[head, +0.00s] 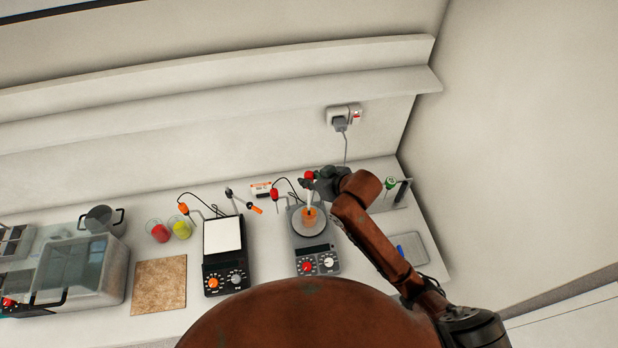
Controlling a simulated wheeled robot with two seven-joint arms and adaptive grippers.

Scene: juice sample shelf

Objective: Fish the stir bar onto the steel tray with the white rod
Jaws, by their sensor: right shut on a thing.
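My right gripper (310,182) is shut on the white rod (309,196), above the right-hand stirrer (296,236). The rod points down into a small beaker of orange liquid (309,217) on that stirrer's round plate. I cannot tell whether its tip touches the bottom. The stir bar cannot be made out. The steel tray (424,246) lies flat at the right of the bench, partly behind my right arm. A small blue thing (399,251) shows at its left edge. My left gripper is out of view.
A second stirrer with a white square top (222,236) stands to the left. Further left are red (160,233) and yellow (181,229) beakers, a brown board (160,285) and a clear bath (85,275). A shelf runs above the bench.

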